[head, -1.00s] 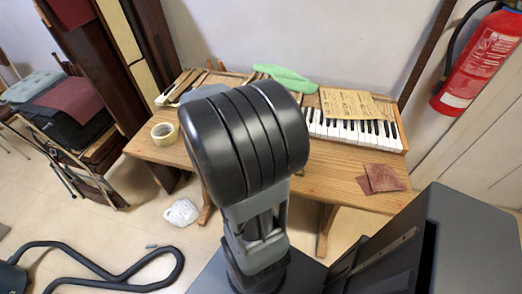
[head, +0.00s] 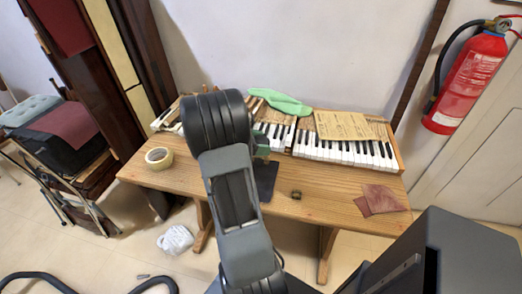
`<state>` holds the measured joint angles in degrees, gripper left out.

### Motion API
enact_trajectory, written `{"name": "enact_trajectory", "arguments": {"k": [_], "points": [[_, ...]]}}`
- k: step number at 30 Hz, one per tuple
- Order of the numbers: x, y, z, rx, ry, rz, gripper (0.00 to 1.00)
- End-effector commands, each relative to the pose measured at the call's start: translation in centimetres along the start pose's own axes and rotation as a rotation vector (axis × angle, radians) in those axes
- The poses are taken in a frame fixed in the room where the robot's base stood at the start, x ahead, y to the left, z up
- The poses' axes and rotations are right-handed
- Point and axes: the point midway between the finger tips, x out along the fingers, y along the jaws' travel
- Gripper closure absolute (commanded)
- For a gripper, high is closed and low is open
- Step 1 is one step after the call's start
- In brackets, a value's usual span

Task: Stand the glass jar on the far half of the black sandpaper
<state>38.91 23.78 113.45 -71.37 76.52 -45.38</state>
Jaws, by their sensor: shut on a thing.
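The black sandpaper (head: 266,176) lies on the wooden table, just right of my arm; my arm covers its left part. I cannot make out the glass jar for certain. A small greenish patch (head: 262,150) shows beside my arm at the far end of the sandpaper, too small and too covered to identify. My gripper is hidden behind my own arm links, so its fingers and anything between them do not show.
A small dark brownish object (head: 296,194) stands right of the sandpaper. A tape roll (head: 159,158) is at left, reddish sheets (head: 380,199) at right. The keyboard (head: 340,150) and green cloth (head: 279,102) lie behind. The front middle of the table (head: 325,190) is mostly clear.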

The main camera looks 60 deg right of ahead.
Motion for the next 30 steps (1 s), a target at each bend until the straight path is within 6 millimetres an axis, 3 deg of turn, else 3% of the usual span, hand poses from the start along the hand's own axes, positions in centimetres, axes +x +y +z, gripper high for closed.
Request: {"name": "enact_trajectory", "arguments": {"k": [5, 12, 18, 19, 27, 30], "points": [[0.4, 0.5, -0.5, 0.000, -0.001, 0.000, 0.83], [1.5, 0.7, -3.2, -0.002, -0.001, 0.000, 0.83], [1.6, 0.7, -3.3, 0.002, 0.000, 0.000, 0.83], [1.6, 0.6, -3.4, 0.000, 0.001, 0.000, 0.27], [1.6, 0.6, -3.4, 0.000, 0.000, 0.000, 0.01], [1.6, 0.6, -3.4, 0.000, 0.000, 0.000, 0.01]]}}
